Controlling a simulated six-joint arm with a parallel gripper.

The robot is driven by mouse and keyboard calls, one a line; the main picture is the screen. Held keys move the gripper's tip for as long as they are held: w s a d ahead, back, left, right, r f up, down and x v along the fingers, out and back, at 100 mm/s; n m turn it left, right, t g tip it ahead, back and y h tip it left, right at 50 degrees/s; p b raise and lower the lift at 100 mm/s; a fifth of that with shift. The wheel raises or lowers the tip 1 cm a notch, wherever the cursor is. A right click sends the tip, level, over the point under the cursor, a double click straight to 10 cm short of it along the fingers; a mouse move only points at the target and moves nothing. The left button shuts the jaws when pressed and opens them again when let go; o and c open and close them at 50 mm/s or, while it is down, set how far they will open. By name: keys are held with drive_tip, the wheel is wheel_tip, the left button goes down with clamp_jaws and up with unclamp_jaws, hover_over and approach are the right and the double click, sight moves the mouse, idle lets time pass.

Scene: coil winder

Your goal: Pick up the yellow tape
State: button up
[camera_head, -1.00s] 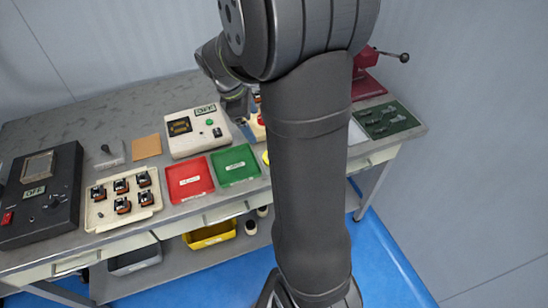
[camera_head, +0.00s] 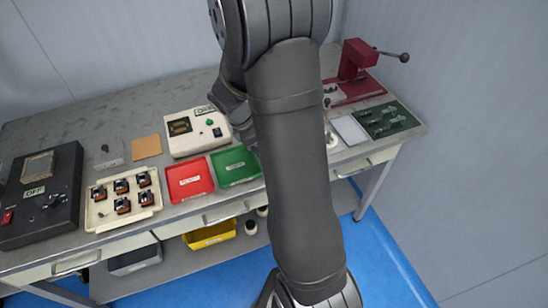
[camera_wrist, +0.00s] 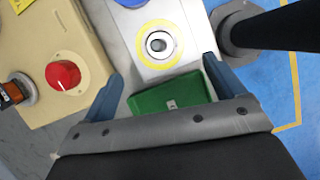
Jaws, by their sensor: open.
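The yellow tape (camera_wrist: 141,50) is a flat ring around a pale centre with a dark hole, on a light surface in the wrist view. In the head view my arm hides it. My gripper (camera_wrist: 163,69) is open, with one blue finger at the left and one at the right. The tape shows beyond the fingertips, roughly centred between them. Nothing is held. I cannot tell the height of the fingers above the tape. In the head view the gripper is hidden behind my arm.
A beige box with a red knob (camera_wrist: 63,75) stands left of the left finger. A green tray (camera_wrist: 170,95) shows between the fingers. A red tray (camera_head: 188,178), a white box (camera_head: 195,133) and a red lever press (camera_head: 355,65) stand on the bench.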

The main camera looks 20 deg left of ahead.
drive_tip(key=x, duration=0.5)
drive_tip(key=shift+w+d, duration=0.15)
drive_tip(key=shift+d, duration=0.25)
drive_tip(key=c, duration=1.1)
